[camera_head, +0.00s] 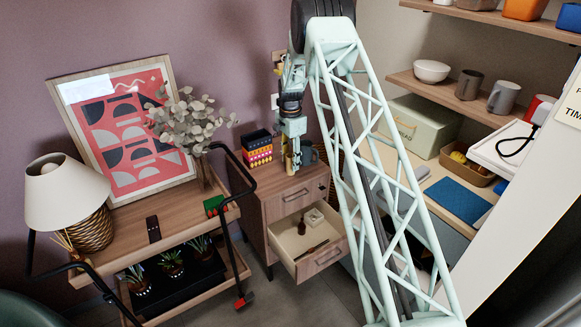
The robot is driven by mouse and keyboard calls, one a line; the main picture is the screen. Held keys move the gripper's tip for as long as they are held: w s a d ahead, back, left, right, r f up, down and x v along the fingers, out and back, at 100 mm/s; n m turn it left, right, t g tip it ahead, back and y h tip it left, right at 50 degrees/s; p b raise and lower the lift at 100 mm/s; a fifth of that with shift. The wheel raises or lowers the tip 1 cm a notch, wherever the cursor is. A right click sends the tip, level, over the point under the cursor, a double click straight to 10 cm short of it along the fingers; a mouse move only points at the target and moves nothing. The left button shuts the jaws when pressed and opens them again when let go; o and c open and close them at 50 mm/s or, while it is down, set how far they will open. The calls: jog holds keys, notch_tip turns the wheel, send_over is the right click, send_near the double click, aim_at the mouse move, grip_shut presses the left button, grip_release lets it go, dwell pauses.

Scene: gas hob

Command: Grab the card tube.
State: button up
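My gripper (292,150) points down over the top of the wooden drawer cabinet (290,191), at its back edge. A small tan upright piece (289,164) shows right at the fingertips and may be the card tube. It is too small and too covered by the gripper to be sure. I cannot tell whether the fingers are around it or beside it, or whether they are open or shut.
A dark patterned box (258,149) stands left of the gripper, and a grey mug (309,154) close on its right. A wooden trolley (172,222) with a lamp (66,197) stands left.

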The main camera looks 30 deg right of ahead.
jog(key=shift+f, duration=0.7)
jog(key=c, duration=0.8)
